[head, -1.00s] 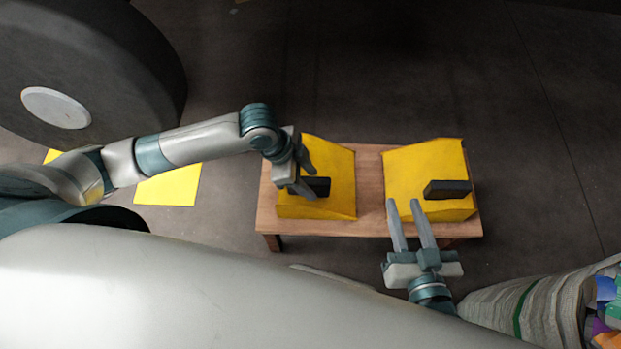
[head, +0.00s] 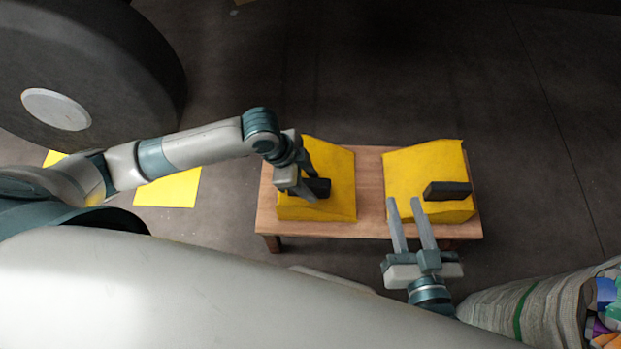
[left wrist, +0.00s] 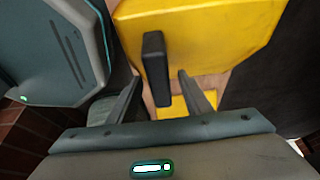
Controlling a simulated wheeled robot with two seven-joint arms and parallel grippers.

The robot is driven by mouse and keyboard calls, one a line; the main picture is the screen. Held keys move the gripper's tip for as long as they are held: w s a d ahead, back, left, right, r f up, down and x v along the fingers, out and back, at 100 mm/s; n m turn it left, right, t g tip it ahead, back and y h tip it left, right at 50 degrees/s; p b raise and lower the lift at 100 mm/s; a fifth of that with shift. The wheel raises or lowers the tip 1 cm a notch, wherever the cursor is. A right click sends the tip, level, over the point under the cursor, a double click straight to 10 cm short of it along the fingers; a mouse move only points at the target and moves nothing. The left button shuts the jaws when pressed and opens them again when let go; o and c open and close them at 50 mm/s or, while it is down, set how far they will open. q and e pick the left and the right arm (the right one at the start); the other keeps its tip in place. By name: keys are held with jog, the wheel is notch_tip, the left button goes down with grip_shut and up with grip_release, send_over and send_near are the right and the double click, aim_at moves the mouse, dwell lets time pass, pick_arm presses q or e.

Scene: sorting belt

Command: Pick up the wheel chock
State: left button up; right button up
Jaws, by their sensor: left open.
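Two yellow wheel chocks with black handles sit on a small wooden table. The left chock (head: 335,165) has its handle (head: 321,186) at its near side, partly covered by my left gripper (head: 313,181). In the left wrist view, that black handle (left wrist: 156,68) stands between the two open fingers of my left gripper (left wrist: 159,77), with a gap visible on the right side. The right chock (head: 425,165) has its handle (head: 447,191) at its front right. My right gripper (head: 403,201) is open and empty, its fingertips at the right chock's near left corner.
The wooden table (head: 369,190) shows bare top between the chocks. A large dark wheel (head: 130,70) stands at the upper left, with yellow floor patches (head: 168,187) below it. A fabric bin (head: 530,308) with colourful contents stands at lower right. The floor behind the table is clear.

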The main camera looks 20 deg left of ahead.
pick_arm(q)
jog(key=shift+f+p, duration=0.2)
jog(key=shift+p, duration=0.1)
dwell(0.5)
grip_shut()
